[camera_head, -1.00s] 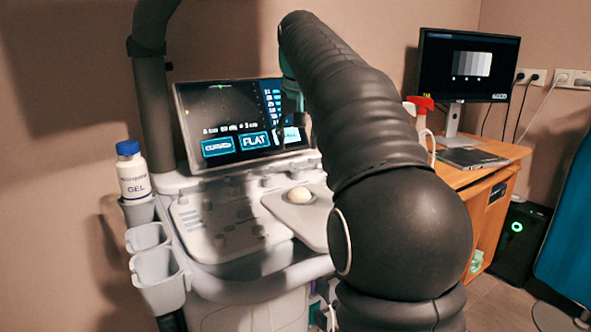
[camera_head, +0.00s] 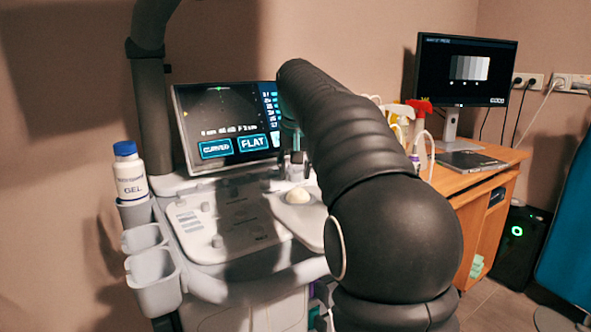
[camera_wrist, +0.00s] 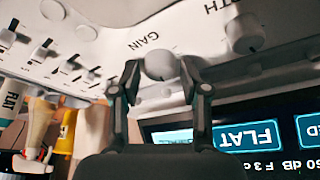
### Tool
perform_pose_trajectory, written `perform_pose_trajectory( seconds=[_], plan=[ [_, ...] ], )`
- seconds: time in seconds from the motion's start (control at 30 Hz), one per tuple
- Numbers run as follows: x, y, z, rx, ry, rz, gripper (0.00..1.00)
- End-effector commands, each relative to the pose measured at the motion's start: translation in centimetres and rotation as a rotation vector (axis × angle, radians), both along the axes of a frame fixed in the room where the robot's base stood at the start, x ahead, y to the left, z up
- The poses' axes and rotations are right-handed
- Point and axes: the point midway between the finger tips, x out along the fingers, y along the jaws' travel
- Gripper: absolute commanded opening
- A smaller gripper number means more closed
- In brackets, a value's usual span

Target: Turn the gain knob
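The gain knob (camera_wrist: 160,64) is a round pale knob beside the printed word GAIN on the white console panel (camera_wrist: 110,45) in the wrist view. My gripper (camera_wrist: 160,76) has its two dark fingers on either side of the knob. The fingers are apart, with a small gap showing between each one and the knob. In the head view my gripper (camera_head: 297,160) shows only in part beside my arm, low over the back of the console, and the gain knob cannot be made out there.
A larger depth knob (camera_wrist: 243,32) stands right of the gain knob in the wrist view, and several sliders (camera_wrist: 42,50) are on the left. The console screen (camera_head: 225,125) stands close behind the panel. A gel bottle (camera_head: 130,172) sits in a holder at the left.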

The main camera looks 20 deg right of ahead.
Motion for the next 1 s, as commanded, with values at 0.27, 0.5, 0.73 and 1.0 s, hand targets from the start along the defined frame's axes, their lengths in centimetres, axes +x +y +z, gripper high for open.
perform_pose_trajectory(
  seconds=[0.27,0.5,0.73,1.0],
  plan=[
    [0.0,0.0,0.01,0.0,0.0,-0.001,0.0],
    [0.03,0.09,0.16,0.001,0.001,-0.053,0.0],
    [0.07,0.17,0.25,-0.001,0.001,-0.191,0.0],
    [0.16,0.21,0.01,0.0,0.001,-0.372,0.0]
  ],
)
